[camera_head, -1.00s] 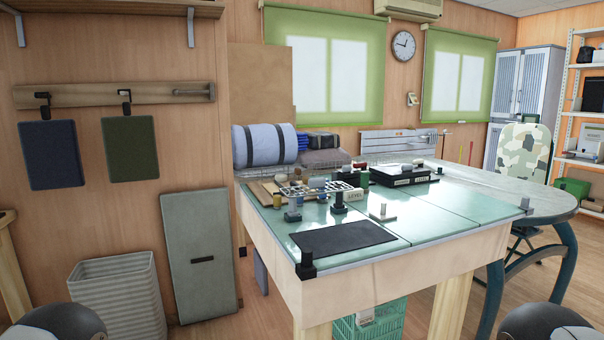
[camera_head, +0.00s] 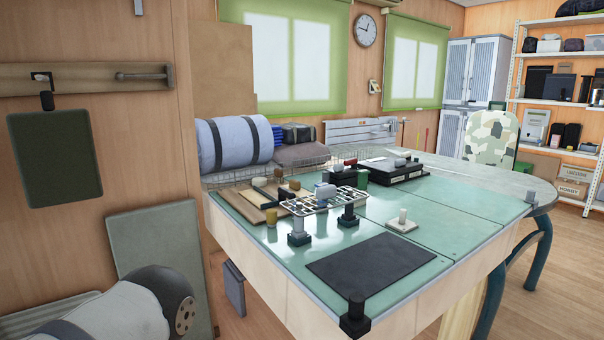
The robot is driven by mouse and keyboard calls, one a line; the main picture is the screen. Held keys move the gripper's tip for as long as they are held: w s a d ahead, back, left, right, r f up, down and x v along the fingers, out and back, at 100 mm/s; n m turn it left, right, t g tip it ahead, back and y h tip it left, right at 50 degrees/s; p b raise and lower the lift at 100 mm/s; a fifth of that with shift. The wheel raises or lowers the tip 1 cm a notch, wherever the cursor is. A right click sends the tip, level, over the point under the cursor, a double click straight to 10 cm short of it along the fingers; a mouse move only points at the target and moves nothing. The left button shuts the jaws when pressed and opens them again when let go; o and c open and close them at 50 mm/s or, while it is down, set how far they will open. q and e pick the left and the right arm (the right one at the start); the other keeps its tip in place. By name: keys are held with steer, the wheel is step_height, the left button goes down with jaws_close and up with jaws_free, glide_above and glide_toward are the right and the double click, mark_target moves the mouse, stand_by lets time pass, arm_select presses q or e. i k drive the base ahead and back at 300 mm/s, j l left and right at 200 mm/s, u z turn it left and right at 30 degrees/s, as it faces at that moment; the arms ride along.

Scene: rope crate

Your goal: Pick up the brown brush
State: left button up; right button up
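I cannot make out a brown brush for certain. Several small brown and tan pieces are on the left part of the green-topped table, at or beside a wooden board (camera_head: 243,210). Neither of my grippers is in view. Only part of my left arm shows at the lower left, apart from the table.
The green tabletop (camera_head: 460,232) carries a metal rack (camera_head: 325,203), a black mat (camera_head: 370,268), a small pale block with a knob (camera_head: 402,223) and a black tray (camera_head: 395,172). Its right part is clear. A black corner post (camera_head: 355,318) stands at the near corner. A grey panel (camera_head: 150,245) leans left.

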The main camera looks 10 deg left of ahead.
mark_target(278, 172)
steer(key=i+j+z, duration=0.15)
steer(key=j+z, duration=0.2)
steer(key=j, duration=0.35)
steer(key=j+z, duration=0.4)
steer(key=j, duration=0.35)
steer(key=i, duration=0.05)
